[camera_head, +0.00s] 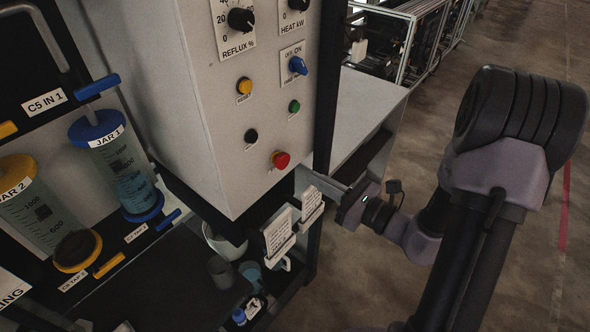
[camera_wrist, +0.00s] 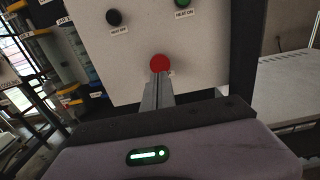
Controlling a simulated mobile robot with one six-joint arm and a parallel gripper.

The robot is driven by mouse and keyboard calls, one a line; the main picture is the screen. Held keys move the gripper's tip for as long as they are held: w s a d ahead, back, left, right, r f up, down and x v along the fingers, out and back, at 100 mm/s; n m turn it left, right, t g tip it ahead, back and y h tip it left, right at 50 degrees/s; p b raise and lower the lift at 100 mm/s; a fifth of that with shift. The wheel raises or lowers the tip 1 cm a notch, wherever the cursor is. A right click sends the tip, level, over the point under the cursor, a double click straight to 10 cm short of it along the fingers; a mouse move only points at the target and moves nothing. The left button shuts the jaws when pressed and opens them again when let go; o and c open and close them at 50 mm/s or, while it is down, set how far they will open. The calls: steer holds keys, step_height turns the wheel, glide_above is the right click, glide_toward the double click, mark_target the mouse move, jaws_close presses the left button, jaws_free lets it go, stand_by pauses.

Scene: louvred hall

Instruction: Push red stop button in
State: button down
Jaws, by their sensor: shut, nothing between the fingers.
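The red stop button (camera_head: 281,159) sits low on the front of a pale control panel (camera_head: 215,130). In the wrist view the red button (camera_wrist: 160,62) is straight ahead, just above my fingertips. My gripper (camera_head: 302,175) comes in from the right in the head view, below and to the right of the button. Its fingers are shut and empty. In the wrist view my gripper (camera_wrist: 161,75) overlaps the button's lower edge. The head view shows a small gap between them. I cannot tell how far in the button sits.
A black button (camera_head: 251,135), a green button (camera_head: 294,106), a yellow button (camera_head: 244,86) and a blue switch (camera_head: 298,65) are above on the panel. White label cards (camera_head: 279,232) stand below. Jars (camera_head: 122,165) are at left. Open floor lies right.

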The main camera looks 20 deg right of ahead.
mark_target(285, 162)
steer(key=b+x, duration=0.1)
steer(key=x, duration=0.5)
steer(key=shift+w+a, duration=0.2)
steer(key=shift+a, duration=0.05)
steer(key=shift+w, duration=0.15)
steer(key=shift+a, duration=0.1)
